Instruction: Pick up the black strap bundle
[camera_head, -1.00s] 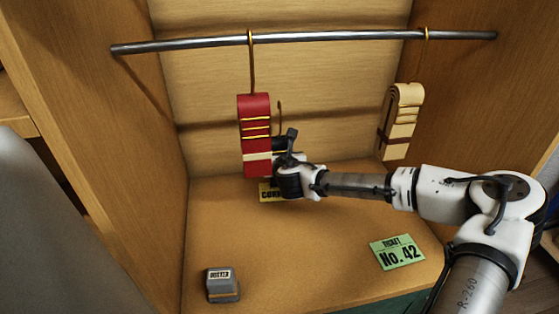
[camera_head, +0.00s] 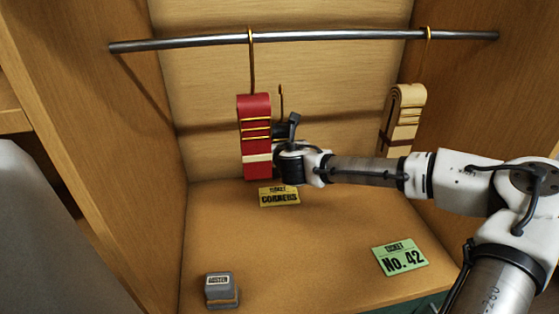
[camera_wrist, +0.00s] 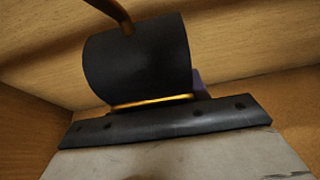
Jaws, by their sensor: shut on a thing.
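The black strap bundle (camera_wrist: 138,62) fills the upper middle of the wrist view, with a gold band round it and a bronze hook at its top. In the head view only its top (camera_head: 279,130) and the thin hook show; my gripper hides the rest. My gripper (camera_head: 281,155) is shut on the bundle and holds it above the cabinet floor, just right of the red strap bundle (camera_head: 255,115). The hook's tip is below the metal rod and apart from it. I cannot tell whether the black bundle touches the red one.
The metal rod (camera_head: 340,36) spans the cabinet; the red bundle and a cream bundle (camera_head: 404,115) hang from it. A yellow ticket (camera_head: 279,197), a green ticket (camera_head: 399,257) and a grey block (camera_head: 221,290) lie on the floor (camera_head: 310,250). The middle floor is clear.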

